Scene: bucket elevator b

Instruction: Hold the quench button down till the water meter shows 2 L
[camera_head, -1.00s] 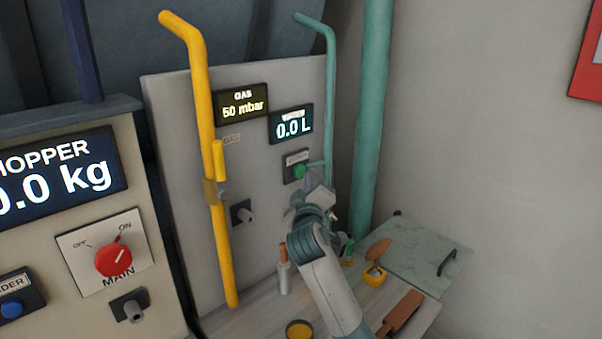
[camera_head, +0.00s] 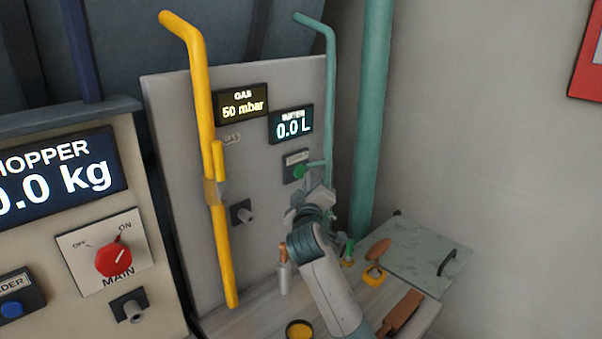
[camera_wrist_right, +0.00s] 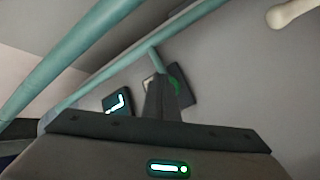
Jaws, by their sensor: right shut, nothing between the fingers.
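The green quench button (camera_head: 299,171) sits on a small dark plate on the grey panel, below the water meter. The water meter (camera_head: 291,125) reads 0.0 L. My right gripper (camera_head: 318,187) is shut and empty, just below and in front of the button in the head view. In the right wrist view the shut fingers (camera_wrist_right: 162,95) point at the button plate and partly cover the green button (camera_wrist_right: 174,87). I cannot tell whether the fingertips touch the button. The meter also shows in the right wrist view (camera_wrist_right: 117,101). My left gripper is not in view.
A yellow gas pipe (camera_head: 201,110) runs down the panel at left, and a thick teal pipe (camera_head: 371,120) stands right of the button. A gas display (camera_head: 241,105) reads 50 mbar. Several small items lie on the bench (camera_head: 255,317) below.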

